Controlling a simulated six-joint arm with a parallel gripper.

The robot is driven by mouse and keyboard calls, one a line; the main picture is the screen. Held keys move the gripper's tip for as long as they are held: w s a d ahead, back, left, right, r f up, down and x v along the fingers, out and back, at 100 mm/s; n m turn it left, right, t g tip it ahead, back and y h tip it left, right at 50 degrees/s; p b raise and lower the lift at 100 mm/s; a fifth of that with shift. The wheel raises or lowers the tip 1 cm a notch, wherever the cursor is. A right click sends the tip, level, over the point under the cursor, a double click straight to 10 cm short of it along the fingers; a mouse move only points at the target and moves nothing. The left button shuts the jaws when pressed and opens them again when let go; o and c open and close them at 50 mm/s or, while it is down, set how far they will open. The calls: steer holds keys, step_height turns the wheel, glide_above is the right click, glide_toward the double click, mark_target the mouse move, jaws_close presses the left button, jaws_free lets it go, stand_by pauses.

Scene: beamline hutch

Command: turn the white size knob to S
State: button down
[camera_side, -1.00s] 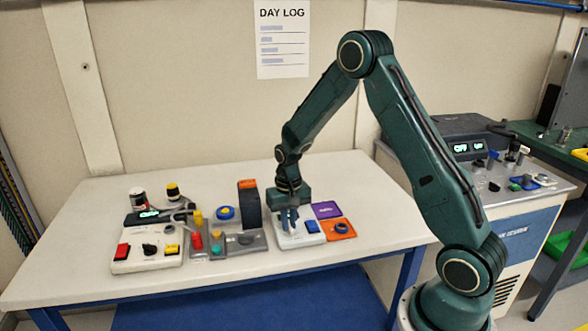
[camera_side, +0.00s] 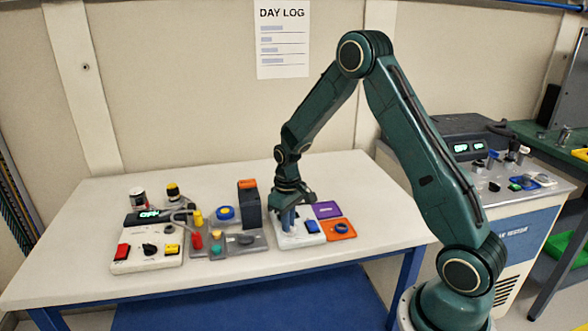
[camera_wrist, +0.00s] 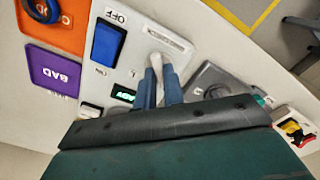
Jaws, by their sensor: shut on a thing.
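The white size knob (camera_wrist: 157,64) shows in the wrist view between my fingertips. It stands on a white panel (camera_wrist: 136,62). My gripper (camera_wrist: 160,80) is shut on the knob from above, and the fingers hide part of it. The letters around the knob cannot be read. In the side view my gripper (camera_side: 289,222) reaches down onto the white panel (camera_side: 300,240), and the knob cannot be made out there. A blue rocker switch (camera_wrist: 107,44) and a small green-lit display (camera_wrist: 124,95) sit beside the knob on the panel.
A purple plate (camera_side: 326,209) marked BAD and an orange plate (camera_side: 340,229) lie right of the panel. A grey device with a dark upright housing (camera_side: 250,205) stands close left. A white box (camera_side: 147,252) with red and yellow buttons is farther left. The table front is clear.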

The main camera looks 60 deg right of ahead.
steer(key=c, duration=1.5)
jaws_free()
step_height(320, 180, up, 14)
steer(key=shift+f, duration=0.1)
steer(key=s+a+r+t, duration=0.3)
steer(key=s+a+r, duration=0.5)
steer(key=s+r, duration=0.25)
steer(key=s+a+r+t, duration=0.1)
steer(key=s+a, duration=0.3)
steer(key=s, duration=0.9)
steer(key=shift+s+a+n+t, duration=0.4)
steer(key=shift+t, duration=0.4)
